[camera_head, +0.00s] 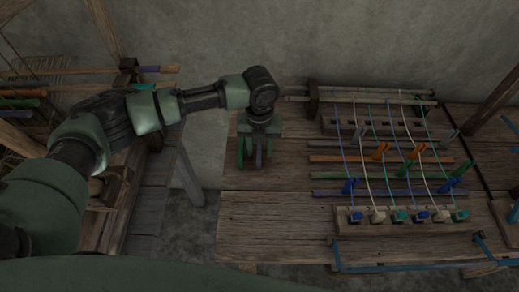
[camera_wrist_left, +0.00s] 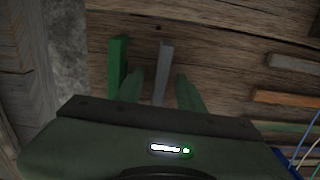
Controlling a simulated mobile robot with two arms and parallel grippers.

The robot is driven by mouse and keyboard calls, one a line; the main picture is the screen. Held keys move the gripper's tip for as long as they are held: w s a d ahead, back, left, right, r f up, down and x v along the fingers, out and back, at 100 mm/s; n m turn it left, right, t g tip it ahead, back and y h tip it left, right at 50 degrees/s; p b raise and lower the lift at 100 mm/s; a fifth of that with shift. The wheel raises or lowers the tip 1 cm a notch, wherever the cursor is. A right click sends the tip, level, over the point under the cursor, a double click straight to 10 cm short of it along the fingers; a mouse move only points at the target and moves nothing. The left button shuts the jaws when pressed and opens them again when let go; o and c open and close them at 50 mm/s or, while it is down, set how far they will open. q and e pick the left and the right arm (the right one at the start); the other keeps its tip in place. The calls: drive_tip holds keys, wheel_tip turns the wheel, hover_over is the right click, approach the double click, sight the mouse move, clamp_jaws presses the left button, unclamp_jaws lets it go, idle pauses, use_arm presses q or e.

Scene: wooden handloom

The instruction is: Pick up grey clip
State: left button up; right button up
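A slim grey piece (camera_wrist_left: 163,72), which looks like the grey clip, stands out from the wooden table between my left gripper's fingers in the wrist view. My left gripper (camera_wrist_left: 160,90) is open, with a visible gap on each side of the grey piece. In the head view the left gripper (camera_head: 254,162) points down over the table's left part and mostly hides the piece. A green piece (camera_wrist_left: 118,62) of similar shape is just left of the fingers; it also shows in the head view (camera_head: 240,150). My right gripper is not in view.
The wooden table (camera_head: 270,210) is bare in front of the gripper. To the right, colored bars, clips and several threads run to a wooden block (camera_head: 400,231) with colored plugs. An orange clip (camera_head: 382,150) sits among the threads. A loom frame (camera_head: 125,205) stands at the left.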

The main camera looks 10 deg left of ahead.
sight(260, 147)
use_arm(q)
clamp_jaws()
wheel_tip(260, 147, up, 20)
drive_tip(key=b, duration=0.1)
idle(0.6)
